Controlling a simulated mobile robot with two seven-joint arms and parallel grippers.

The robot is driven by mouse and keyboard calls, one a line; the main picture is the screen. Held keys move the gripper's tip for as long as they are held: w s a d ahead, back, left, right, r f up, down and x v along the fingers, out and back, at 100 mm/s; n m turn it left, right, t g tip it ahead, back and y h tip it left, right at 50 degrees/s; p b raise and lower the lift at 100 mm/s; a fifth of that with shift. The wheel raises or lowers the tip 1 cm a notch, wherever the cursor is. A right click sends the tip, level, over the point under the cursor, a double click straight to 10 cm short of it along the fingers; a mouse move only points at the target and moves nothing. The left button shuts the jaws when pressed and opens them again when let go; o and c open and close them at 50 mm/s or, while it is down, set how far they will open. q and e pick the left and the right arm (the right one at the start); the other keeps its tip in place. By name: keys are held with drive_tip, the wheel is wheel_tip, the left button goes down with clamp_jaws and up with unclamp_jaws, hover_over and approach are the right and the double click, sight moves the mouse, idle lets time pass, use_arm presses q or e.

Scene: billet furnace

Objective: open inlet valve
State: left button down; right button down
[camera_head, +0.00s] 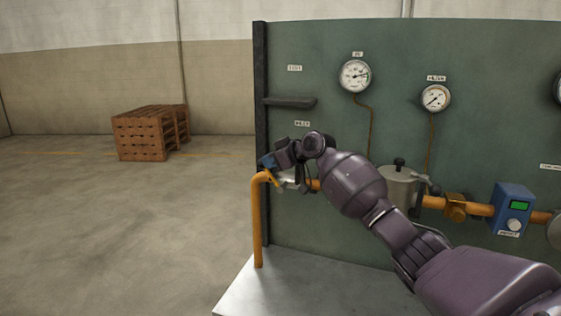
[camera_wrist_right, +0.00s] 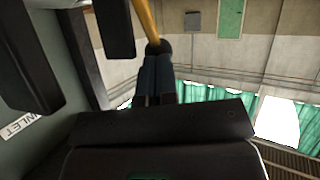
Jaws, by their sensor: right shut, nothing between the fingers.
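The inlet valve (camera_head: 289,178) sits on the orange pipe at the left end of the green panel, below the small inlet label (camera_head: 302,124). It is partly hidden by my right wrist, and a yellow piece that may be its handle shows beside the pipe bend. My right gripper (camera_head: 267,161) is at the top of the pipe bend, its fingers shut and empty. In the right wrist view the shut fingers (camera_wrist_right: 155,80) point toward a yellow bar (camera_wrist_right: 147,22); I cannot tell whether they touch it. My left gripper is not in view.
The green panel (camera_head: 330,225) carries gauges (camera_head: 355,75), a dark shelf-like bar (camera_head: 290,102), a metal canister (camera_head: 397,187) and a blue box (camera_head: 512,208) along the orange pipe (camera_head: 257,225). Wooden pallets (camera_head: 140,137) stand far left. The floor left of the panel is clear.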

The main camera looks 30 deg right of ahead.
sight(258, 165)
drive_tip(key=x, duration=0.2)
drive_tip(key=shift+w+a+f, duration=0.1)
drive_tip(key=shift+a+f, duration=0.1)
drive_tip(key=shift+f, duration=0.05)
drive_tip(key=shift+w+a+f, duration=0.15)
drive_tip(key=shift+w+a, duration=0.05)
drive_tip(key=shift+w, duration=0.05)
drive_tip(key=shift+w+a+f+p, duration=0.2)
drive_tip(key=shift+w+a+p, duration=0.1)
drive_tip(key=shift+p, duration=0.2)
drive_tip(key=shift+w, duration=0.1)
drive_tip(key=shift+w+a+f+g+h+p, duration=0.15)
drive_tip(key=shift+g+h+p, duration=0.15)
drive_tip(key=shift+g+p, duration=0.2)
drive_tip(key=shift+w+a+f+g+h+p, duration=0.15)
drive_tip(key=shift+f+g+h+p, duration=0.15)
drive_tip(key=shift+f+g+h, duration=0.15)
drive_tip(key=shift+f+g, duration=0.15)
drive_tip(key=shift+g, duration=0.1)
